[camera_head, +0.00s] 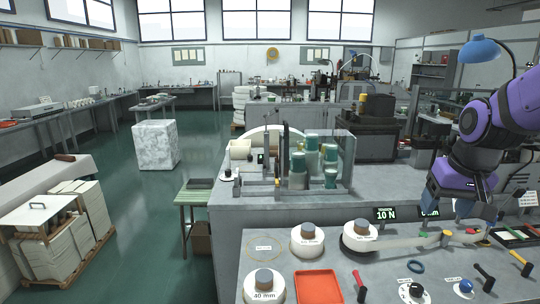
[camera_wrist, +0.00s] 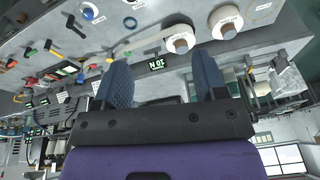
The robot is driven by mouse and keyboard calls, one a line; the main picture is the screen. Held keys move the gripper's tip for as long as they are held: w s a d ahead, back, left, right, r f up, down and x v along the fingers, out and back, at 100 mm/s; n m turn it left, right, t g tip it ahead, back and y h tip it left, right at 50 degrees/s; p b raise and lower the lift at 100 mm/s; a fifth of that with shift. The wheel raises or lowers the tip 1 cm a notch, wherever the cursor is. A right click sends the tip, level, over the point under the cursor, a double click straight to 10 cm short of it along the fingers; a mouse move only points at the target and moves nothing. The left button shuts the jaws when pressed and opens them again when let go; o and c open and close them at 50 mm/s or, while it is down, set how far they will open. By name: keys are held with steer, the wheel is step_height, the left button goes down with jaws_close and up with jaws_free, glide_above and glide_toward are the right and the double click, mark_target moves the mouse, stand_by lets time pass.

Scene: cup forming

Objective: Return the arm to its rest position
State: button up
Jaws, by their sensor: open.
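My purple arm (camera_head: 490,120) reaches in from the right side of the head view, bent, with its end pointing down over the bench. My gripper (camera_head: 474,212) hangs above the right part of the bench (camera_head: 230,233). In the wrist view its two blue-grey fingers (camera_wrist: 164,76) stand wide apart. Nothing shows held between them. The bench top lies beyond the fingertips in that view, which is upside down.
White rolls (camera_head: 308,241) stand on the bench; a pale strip (camera_head: 410,242) runs right from one. Also there are a red tray (camera_head: 318,287), a "10 N" display (camera_head: 386,214), knobs and small tools. A clear-walled fixture (camera_head: 341,160) with green cylinders stands behind. Open floor (camera_head: 170,215) lies left.

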steer(key=s+a+r+t, duration=0.1)
steer(key=s+a+r, duration=0.1)
steer(key=s, duration=0.5)
steer(key=s+a+r+n+t, duration=0.1)
steer(key=s+a+r, duration=0.1)
steer(key=s+r, duration=0.3)
steer(key=shift+s+r+n, duration=0.2)
steer(key=shift+s+n, duration=0.1)
steer(key=shift+s, duration=1.5)
stand_by(0.8)
